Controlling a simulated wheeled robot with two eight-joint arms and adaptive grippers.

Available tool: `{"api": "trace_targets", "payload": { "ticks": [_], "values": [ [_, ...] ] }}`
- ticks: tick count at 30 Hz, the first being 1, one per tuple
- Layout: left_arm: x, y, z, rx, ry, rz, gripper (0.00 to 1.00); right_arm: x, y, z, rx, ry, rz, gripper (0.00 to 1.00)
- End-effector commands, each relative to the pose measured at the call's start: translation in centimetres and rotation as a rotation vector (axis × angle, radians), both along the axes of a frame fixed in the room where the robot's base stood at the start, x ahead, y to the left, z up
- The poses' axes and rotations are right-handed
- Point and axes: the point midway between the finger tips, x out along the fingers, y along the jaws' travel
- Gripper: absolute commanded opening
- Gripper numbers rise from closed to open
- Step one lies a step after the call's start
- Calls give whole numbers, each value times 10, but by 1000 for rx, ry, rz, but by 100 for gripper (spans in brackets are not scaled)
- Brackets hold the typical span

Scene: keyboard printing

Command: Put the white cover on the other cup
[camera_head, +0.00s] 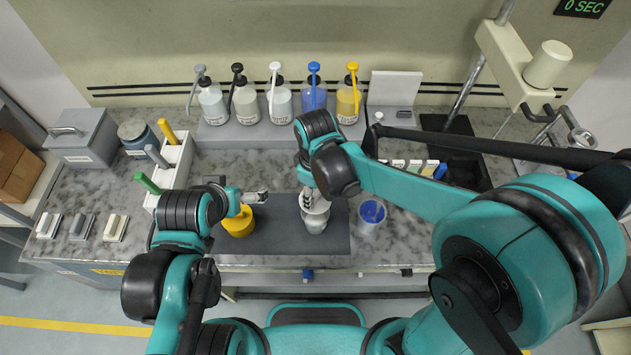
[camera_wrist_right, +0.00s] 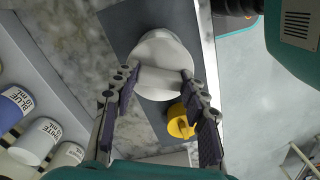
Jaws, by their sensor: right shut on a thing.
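My right gripper (camera_head: 309,197) points down over the dark mat and is shut on the white cover (camera_wrist_right: 160,75). The cover is over a pale cup (camera_head: 315,225) on the mat; whether it rests on the rim or is just above it I cannot tell. A yellow cup (camera_head: 238,224) stands on the mat to the left and also shows in the right wrist view (camera_wrist_right: 180,124). My left gripper (camera_head: 257,197) is just above and beside the yellow cup; its fingers are too small to judge.
A clear cup with blue contents (camera_head: 371,212) stands right of the mat (camera_head: 275,237). Several pump bottles (camera_head: 280,105) line the back. A white rack with coloured handles (camera_head: 175,172) stands left. Small blocks (camera_head: 82,226) lie at the far left.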

Motion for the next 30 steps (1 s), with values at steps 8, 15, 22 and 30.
{"api": "trace_targets", "payload": {
  "ticks": [8, 15, 22, 30],
  "values": [
    [0, 0, -1, 0, 0, 0, 100, 0, 0, 0, -1, -1, 0, 15],
    [0, 0, -14, 0, 0, 0, 100, 0, -1, -15, -1, -1, 0, 15],
    [0, 0, -35, 0, 0, 0, 100, 0, 0, -39, -1, -1, 0, 15],
    [0, 0, -45, 0, 0, 0, 100, 0, 0, -51, -1, -1, 0, 15]
  ]
}}
